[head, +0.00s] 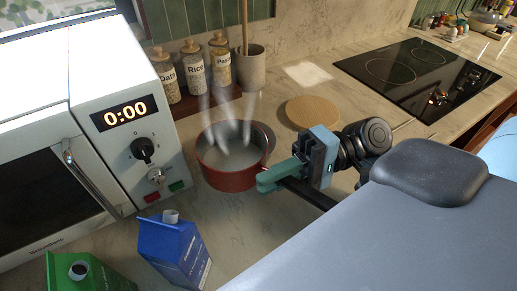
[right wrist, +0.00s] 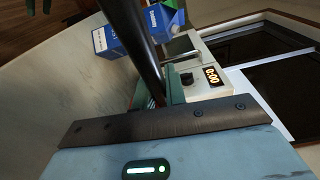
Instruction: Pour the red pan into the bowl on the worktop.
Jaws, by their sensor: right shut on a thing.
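The red pan (head: 228,178) is upright between the microwave and my right arm in the head view. It holds a pale, steaming liquid. My right gripper (head: 284,179) is at the pan's right side, shut on its dark handle, which also shows in the right wrist view (right wrist: 133,42). I cannot tell whether the pan's base touches the worktop (head: 245,235). I cannot make out the bowl in either view; my arm and body cover the lower right of the head view. My left gripper is not in view.
A white microwave (head: 150,88) stands close left of the pan. A blue carton (head: 172,250) and a green carton (head: 85,272) stand in front. Jars (head: 194,72), a utensil pot (head: 250,70) and a round wooden board (head: 312,112) are behind. A black hob (head: 410,72) is at far right.

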